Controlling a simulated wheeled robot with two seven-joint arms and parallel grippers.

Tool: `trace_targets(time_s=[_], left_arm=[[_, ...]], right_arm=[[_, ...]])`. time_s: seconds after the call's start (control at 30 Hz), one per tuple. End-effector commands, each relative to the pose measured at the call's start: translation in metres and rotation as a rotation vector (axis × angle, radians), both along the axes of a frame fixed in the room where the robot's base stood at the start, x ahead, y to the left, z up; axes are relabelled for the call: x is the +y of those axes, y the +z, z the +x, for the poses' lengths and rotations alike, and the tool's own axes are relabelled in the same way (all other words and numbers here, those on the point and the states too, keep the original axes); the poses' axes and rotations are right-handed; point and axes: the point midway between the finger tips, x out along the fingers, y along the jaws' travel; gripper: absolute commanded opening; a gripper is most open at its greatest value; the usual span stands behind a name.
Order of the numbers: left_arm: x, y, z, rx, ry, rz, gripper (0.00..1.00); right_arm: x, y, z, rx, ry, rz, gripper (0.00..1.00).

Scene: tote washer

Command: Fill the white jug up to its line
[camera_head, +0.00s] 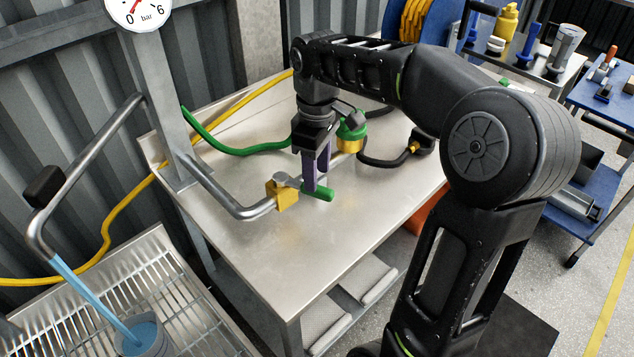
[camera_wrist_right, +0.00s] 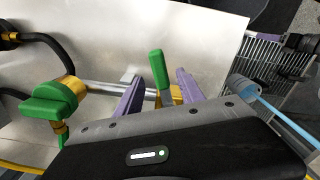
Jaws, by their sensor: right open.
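The jug (camera_head: 158,347) stands on the slatted rack at the lower left, cut off by the frame edge. It looks greyish, with blue water inside; I cannot make out its line. A blue water stream (camera_head: 88,294) runs from the bent pipe spout (camera_head: 42,240) into it. The jug also shows in the right wrist view (camera_wrist_right: 243,88). The green-handled lever (camera_head: 318,192) sits on a yellow valve (camera_head: 283,195) on the pipe. My right gripper (camera_head: 318,184) is open, its purple fingers on either side of the green handle (camera_wrist_right: 158,68).
A steel table (camera_head: 240,250) lies under the valve. A green-and-brass fitting (camera_head: 351,130) with hoses stands behind my gripper. The slatted rack (camera_head: 80,310) is at the left. A gauge (camera_head: 138,10) tops the post. Blue carts (camera_head: 570,215) stand at the right.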

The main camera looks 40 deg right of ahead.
Motion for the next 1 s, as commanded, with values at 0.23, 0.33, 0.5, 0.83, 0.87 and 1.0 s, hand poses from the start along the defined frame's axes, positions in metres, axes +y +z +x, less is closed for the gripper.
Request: trace_targets(time_s=[0.23, 0.33, 0.5, 0.83, 0.87, 1.0], left_arm=[[0.0, 0.002, 0.0, 0.001, 0.001, 0.001, 0.45], [0.0, 0.002, 0.0, 0.001, 0.001, 0.001, 0.45], [0.0, 0.002, 0.0, 0.001, 0.001, 0.001, 0.45], [0.0, 0.002, 0.0, 0.001, 0.001, 0.001, 0.45], [0.0, 0.002, 0.0, 0.001, 0.001, 0.001, 0.45], [0.0, 0.002, 0.0, 0.001, 0.001, 0.001, 0.45]], right_arm=[[0.0, -0.033, 0.0, 0.002, -0.001, 0.0, 0.45], [0.0, -0.039, -0.001, 0.001, -0.001, 0.0, 0.45], [0.0, -0.04, 0.0, 0.0, -0.001, 0.0, 0.45], [0.0, -0.04, 0.0, 0.0, 0.0, 0.0, 0.26], [0.0, -0.04, 0.0, 0.0, 0.0, 0.0, 0.23], [0.0, -0.04, 0.0, 0.0, 0.0, 0.0, 0.12]])
